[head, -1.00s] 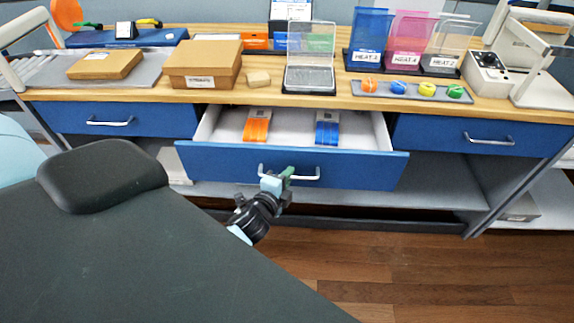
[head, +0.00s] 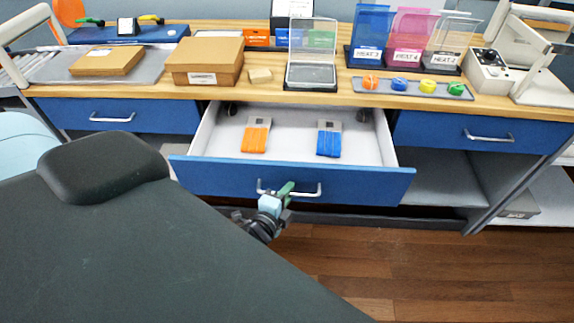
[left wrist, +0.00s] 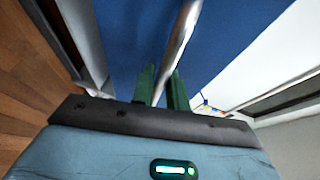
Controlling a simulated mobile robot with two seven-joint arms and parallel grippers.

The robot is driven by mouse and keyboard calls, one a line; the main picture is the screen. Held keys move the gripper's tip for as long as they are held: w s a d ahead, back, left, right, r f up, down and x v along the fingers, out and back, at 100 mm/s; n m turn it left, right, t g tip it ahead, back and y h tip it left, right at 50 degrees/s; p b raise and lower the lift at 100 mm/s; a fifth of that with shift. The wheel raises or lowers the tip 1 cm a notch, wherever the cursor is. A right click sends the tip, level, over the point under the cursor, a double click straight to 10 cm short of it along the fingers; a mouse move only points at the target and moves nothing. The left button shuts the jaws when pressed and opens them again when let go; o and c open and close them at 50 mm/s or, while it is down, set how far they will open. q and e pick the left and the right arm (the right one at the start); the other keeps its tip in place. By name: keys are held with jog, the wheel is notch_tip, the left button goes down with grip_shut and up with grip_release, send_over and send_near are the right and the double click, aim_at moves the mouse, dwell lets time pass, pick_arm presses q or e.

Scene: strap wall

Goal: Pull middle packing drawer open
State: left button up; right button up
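The middle packing drawer (head: 230,176) is blue and stands well out from the bench, with its white inside showing. An orange strap bundle (head: 256,134) and a blue strap bundle (head: 329,138) lie in it. Its silver bar handle (head: 305,194) is on the front. My left gripper (head: 284,192) is at the left part of this handle. In the left wrist view the green fingers (left wrist: 163,84) sit on both sides of the silver bar (left wrist: 178,45) and look closed around it. My right gripper is not in view.
Blue drawers to the left (head: 150,117) and right (head: 440,130) are shut. The wooden bench top (head: 220,95) carries cardboard boxes, a clear-lidded case, a tray of coloured rolls and label holders. Wooden floor (head: 400,270) in front is clear at the right.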

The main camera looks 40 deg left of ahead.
pick_arm(q)
jog(key=shift+o, duration=1.4)
jog(key=v, duration=0.7)
jog(key=shift+s+b, duration=0.35)
jog(key=shift+s, duration=0.05)
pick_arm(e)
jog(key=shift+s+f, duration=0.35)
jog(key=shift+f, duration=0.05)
pick_arm(q)
jog(key=shift+d+r, duration=0.1)
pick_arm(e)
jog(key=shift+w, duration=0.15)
